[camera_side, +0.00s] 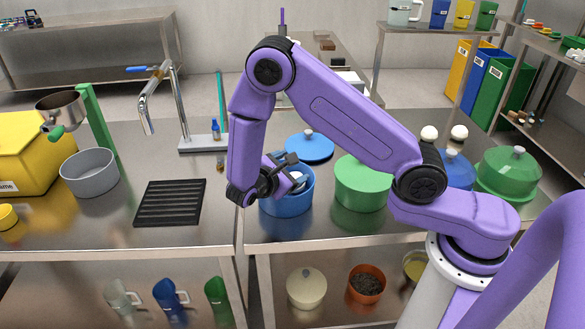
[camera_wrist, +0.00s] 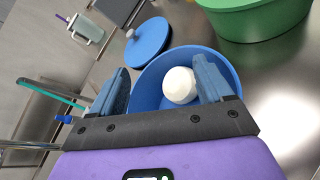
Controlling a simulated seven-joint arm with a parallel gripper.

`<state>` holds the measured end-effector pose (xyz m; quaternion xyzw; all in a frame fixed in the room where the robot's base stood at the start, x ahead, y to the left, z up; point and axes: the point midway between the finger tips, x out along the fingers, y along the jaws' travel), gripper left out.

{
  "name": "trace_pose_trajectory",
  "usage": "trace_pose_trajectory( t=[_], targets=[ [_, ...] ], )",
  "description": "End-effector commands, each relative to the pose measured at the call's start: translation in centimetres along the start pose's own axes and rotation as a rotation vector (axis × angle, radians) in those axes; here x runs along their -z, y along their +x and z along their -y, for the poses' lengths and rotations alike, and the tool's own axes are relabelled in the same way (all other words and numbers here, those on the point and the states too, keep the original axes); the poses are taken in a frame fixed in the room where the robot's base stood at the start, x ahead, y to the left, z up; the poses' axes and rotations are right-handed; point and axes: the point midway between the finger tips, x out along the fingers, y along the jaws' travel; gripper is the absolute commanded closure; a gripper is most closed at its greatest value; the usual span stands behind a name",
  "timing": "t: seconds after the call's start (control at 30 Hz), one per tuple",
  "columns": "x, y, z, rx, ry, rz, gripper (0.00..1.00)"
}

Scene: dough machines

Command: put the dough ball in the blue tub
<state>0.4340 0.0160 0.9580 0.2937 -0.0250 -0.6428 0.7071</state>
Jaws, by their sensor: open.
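The blue tub (camera_side: 287,204) stands open on the counter near the middle of the side view; its rim and inner wall (camera_wrist: 146,92) show in the wrist view. The white dough ball (camera_wrist: 179,85) appears inside the tub, between my fingers and closer to the right one. It shows partly in the side view (camera_side: 299,180), behind my fingers. My gripper (camera_side: 293,173) is at the tub's mouth, with its fingers (camera_wrist: 163,70) apart and a gap visible on the ball's left. Whether the ball touches the right finger or the tub floor I cannot tell.
A blue lid (camera_side: 309,145) lies behind the tub. A green pot (camera_side: 362,184) stands close on the tub's right. A black ribbed mat (camera_side: 170,202), a grey pan (camera_side: 90,173) and a tap (camera_side: 178,100) are to the left. Two white balls (camera_side: 429,132) (camera_side: 459,132) show behind my arm.

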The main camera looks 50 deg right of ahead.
Motion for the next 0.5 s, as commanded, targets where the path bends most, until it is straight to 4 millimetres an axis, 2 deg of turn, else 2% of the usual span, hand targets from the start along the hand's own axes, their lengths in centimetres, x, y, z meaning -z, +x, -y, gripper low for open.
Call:
trace_pose_trajectory(
  t=[0.1, 0.3, 0.5],
  targets=[
    [0.1, -2.6, -0.1, -0.005, 0.002, -0.004, 0.21],
    [0.1, -6.7, -0.1, -0.004, 0.002, -0.003, 0.21],
    [0.0, -9.4, 0.0, -0.002, 0.002, -0.001, 0.21]
  ],
)
